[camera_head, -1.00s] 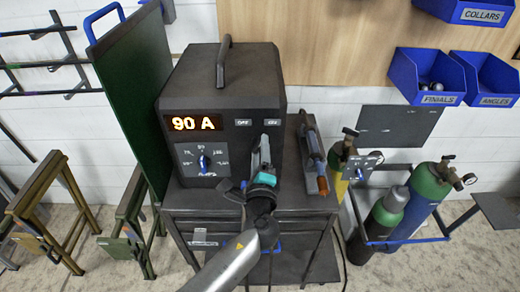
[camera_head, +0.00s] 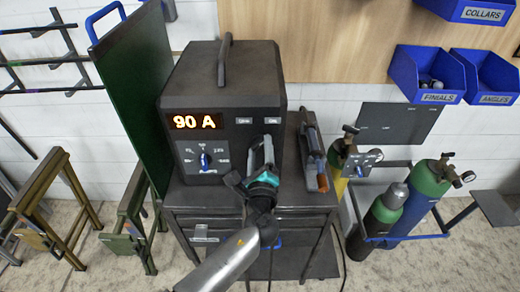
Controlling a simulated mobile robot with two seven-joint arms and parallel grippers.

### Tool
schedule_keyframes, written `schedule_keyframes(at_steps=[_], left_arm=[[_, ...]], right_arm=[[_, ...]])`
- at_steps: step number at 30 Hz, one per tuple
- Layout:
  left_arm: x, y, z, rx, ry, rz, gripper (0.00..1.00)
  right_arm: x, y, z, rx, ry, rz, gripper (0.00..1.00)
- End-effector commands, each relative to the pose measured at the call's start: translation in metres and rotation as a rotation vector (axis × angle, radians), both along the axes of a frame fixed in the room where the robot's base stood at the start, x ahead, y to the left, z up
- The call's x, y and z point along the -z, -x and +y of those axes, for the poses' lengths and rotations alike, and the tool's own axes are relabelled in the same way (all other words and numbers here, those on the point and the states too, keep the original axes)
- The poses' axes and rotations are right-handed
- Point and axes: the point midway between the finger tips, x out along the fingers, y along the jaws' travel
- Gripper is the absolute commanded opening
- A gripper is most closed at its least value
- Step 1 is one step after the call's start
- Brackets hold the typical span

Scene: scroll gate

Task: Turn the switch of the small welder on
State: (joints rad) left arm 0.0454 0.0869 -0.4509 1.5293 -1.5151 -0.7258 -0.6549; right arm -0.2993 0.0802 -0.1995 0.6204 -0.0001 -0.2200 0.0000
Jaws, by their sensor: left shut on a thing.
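The small welder (camera_head: 225,75) is a dark box with a top handle, standing on a dark cart. Its lit display (camera_head: 194,121) reads 90 A, with a dial (camera_head: 205,160) and blue knob below. Two small labels, seemingly OFF and ON, sit at the upper right of its front. My left gripper (camera_head: 262,150) is at the front panel just below these labels, its fingers shut on what seems to be the switch. The fingers hide the switch, so its position cannot be told. My right gripper is not in view.
A torch-like tool (camera_head: 315,155) lies on the cart top (camera_head: 300,195) right of the gripper. Gas cylinders (camera_head: 425,185) stand further right, blue bins (camera_head: 428,75) hang above. A green panel (camera_head: 132,95) stands close on the welder's left.

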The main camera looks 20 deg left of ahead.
Motion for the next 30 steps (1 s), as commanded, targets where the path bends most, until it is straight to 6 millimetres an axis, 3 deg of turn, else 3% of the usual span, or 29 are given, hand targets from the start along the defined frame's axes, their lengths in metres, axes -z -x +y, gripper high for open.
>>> schedule_keyframes(at_steps=[3,4,11,22,30], left_arm=[[0.000,0.000,0.000,0.001,-0.006,0.000,0.04],[0.000,0.000,0.000,0.001,-0.006,0.000,0.62],[0.000,0.000,0.000,0.000,-0.003,-0.001,0.88],[0.001,0.005,-0.001,0.001,-0.002,0.001,0.90],[0.003,0.047,-0.013,0.002,-0.001,0.002,0.90]], right_arm=[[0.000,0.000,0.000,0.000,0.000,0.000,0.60],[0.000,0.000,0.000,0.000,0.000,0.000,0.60],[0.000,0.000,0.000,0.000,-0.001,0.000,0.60],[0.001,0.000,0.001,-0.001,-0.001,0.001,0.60],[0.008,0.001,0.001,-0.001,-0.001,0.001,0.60]])
